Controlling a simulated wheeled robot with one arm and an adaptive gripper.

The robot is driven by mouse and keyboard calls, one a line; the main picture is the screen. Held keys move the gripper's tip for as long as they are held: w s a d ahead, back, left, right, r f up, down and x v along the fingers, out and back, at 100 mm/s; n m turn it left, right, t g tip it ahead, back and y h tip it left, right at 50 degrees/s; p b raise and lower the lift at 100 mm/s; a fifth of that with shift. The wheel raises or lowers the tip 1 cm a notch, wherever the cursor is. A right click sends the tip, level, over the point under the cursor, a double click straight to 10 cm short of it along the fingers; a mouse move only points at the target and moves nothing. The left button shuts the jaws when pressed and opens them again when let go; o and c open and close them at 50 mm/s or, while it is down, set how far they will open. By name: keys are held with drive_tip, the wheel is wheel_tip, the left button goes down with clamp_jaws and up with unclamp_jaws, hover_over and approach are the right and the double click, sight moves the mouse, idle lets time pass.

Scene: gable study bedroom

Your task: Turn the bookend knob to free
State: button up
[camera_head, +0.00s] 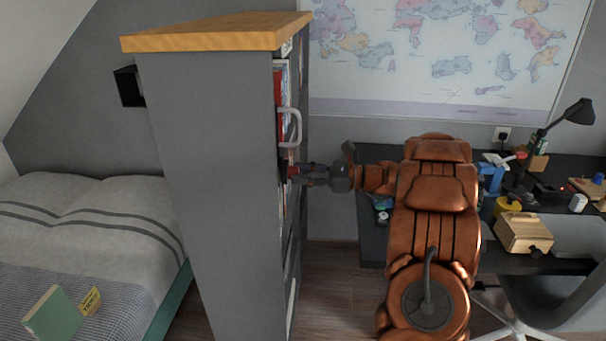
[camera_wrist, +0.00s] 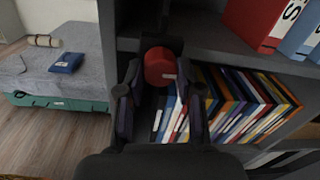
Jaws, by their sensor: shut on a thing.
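The bookend knob (camera_wrist: 158,64) is round and red, with a short pale mark at its lower right. It sits on a dark mount in a shelf compartment of the grey bookcase (camera_head: 222,190). My gripper (camera_wrist: 160,75) has one finger on each side of the knob and is shut on it. In the head view my gripper (camera_head: 303,174) reaches left into the bookcase front, and only a little red shows at its tips. The bookend behind the knob is mostly hidden.
Several leaning books (camera_wrist: 245,100) stand right of the knob. Red and blue binders (camera_wrist: 262,22) stand on the shelf above. A pale handle (camera_head: 293,128) sticks out of the bookcase above my gripper. A cluttered desk (camera_head: 540,208) is at right, a bed (camera_head: 85,225) at left.

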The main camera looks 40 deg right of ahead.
drive_tip(key=shift+n+b, duration=1)
drive_tip(key=shift+n, duration=0.2)
drive_tip(key=shift+c, duration=0.2)
drive_tip(key=shift+w+f+n+y+b, duration=0.1)
drive_tip(key=shift+n+y+b, duration=0.05)
drive_tip(key=shift+n+b, duration=4)
drive_tip(key=shift+f+n+y+b, duration=0.1)
drive_tip(key=shift+n+y+b, duration=0.05)
drive_tip(key=shift+n+b, duration=3.95)
drive_tip(key=shift+r+b, duration=0.15)
drive_tip(key=shift+b, duration=0.25)
drive_tip(key=o, duration=1.2)
drive_tip(key=shift+c, duration=0.2)
drive_tip(key=shift+d, duration=0.15)
